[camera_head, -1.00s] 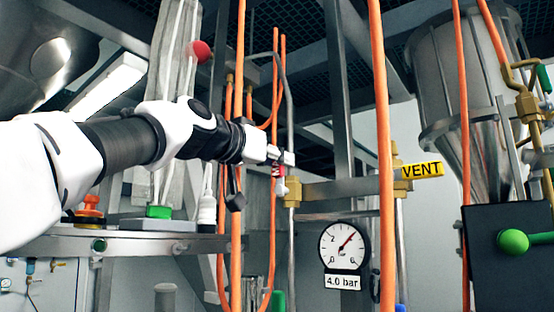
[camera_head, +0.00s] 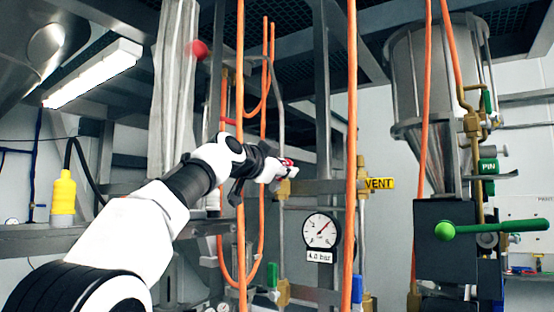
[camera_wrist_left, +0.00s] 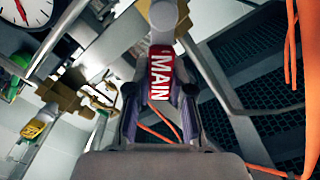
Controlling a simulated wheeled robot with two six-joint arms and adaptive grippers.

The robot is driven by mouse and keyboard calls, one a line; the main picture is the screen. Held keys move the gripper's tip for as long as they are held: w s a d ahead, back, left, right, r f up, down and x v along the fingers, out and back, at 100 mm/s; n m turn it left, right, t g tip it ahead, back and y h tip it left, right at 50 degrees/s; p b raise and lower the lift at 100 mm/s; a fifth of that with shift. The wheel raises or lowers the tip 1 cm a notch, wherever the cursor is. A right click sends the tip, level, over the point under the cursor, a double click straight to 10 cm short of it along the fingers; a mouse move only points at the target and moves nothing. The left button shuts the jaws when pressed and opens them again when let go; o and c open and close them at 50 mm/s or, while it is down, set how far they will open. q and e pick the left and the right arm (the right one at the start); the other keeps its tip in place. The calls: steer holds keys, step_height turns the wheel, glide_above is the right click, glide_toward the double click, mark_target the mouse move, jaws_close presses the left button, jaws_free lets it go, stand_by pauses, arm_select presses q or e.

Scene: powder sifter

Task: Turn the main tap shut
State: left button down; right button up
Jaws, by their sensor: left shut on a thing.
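The main tap's red handle with white "MAIN" lettering (camera_wrist_left: 161,75) is close up in the left wrist view. In the head view only a small red and white bit of the tap (camera_head: 287,162) shows, beside brass pipe fittings. My left gripper (camera_wrist_left: 160,105) has its two fingers on either side of the red handle and is shut on it. In the head view the left gripper (camera_head: 274,168) is at the tap, at the end of the white and black arm. The valve body is largely hidden behind the gripper. My right gripper is not in view.
Orange hoses (camera_head: 352,120) hang in front of and beside the tap. A pressure gauge (camera_head: 321,231) labelled "4.0 bar" is below it. A yellow "VENT" label (camera_head: 380,183) is to the right.

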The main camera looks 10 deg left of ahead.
arm_select(q)
steer(key=f+m+b, duration=0.1)
steer(key=m, duration=0.2)
steer(key=d+f+m+b, duration=0.1)
steer(key=m+b, duration=0.1)
steer(key=m, duration=0.1)
steer(key=d+f+m+b, duration=0.1)
steer(key=f+m+b, duration=0.1)
steer(key=m, duration=0.2)
steer(key=shift+s+f, duration=0.1)
steer(key=shift+s, duration=0.3)
steer(key=shift+a, duration=0.1)
steer(key=c, duration=1)
jaws_free()
steer(key=v, duration=1.1)
steer(key=shift+s, duration=0.2)
steer(key=shift+w+f, duration=0.15)
